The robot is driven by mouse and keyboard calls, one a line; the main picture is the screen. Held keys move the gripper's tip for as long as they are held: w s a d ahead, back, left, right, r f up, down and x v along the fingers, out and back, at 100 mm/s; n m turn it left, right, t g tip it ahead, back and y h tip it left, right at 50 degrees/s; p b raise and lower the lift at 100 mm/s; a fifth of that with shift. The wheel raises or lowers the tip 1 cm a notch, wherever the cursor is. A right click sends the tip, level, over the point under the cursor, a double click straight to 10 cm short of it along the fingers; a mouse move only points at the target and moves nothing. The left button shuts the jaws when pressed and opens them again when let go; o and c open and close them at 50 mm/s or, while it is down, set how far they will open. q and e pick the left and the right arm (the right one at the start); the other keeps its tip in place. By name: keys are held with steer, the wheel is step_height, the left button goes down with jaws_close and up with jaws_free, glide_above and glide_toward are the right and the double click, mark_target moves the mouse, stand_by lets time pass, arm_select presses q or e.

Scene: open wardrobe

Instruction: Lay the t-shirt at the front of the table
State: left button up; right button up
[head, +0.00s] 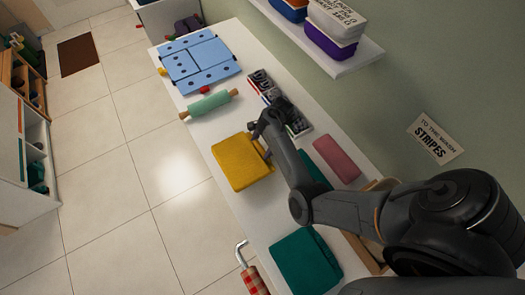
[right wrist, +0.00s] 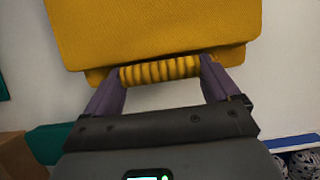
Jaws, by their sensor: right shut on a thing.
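A yellow folded garment (head: 240,165), which looks like the t-shirt, lies by the left edge of the white table in the head view. In the right wrist view the yellow garment (right wrist: 155,30) fills the top, with a ribbed yellow part between the purple fingers. My right gripper (right wrist: 160,75) is shut on that ribbed part. In the head view the right gripper (head: 263,142) is at the garment's right side, partly hidden by its own arm. I cannot tell whether the garment is lifted off the table. My left gripper is not in view.
The white table (head: 225,205) also holds a blue dotted board (head: 199,61), a green rolling pin (head: 208,105), a sectioned box (head: 290,115), a pink cloth (head: 337,159) and a teal folded cloth (head: 306,262).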

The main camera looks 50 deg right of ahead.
steer(key=shift+d+f, duration=0.2)
steer(key=shift+f, duration=0.05)
steer(key=shift+f+b, duration=0.8)
steer(key=shift+f, duration=1.1)
steer(key=o, duration=1.1)
steer(key=shift+c, duration=0.2)
steer(key=shift+r, duration=0.1)
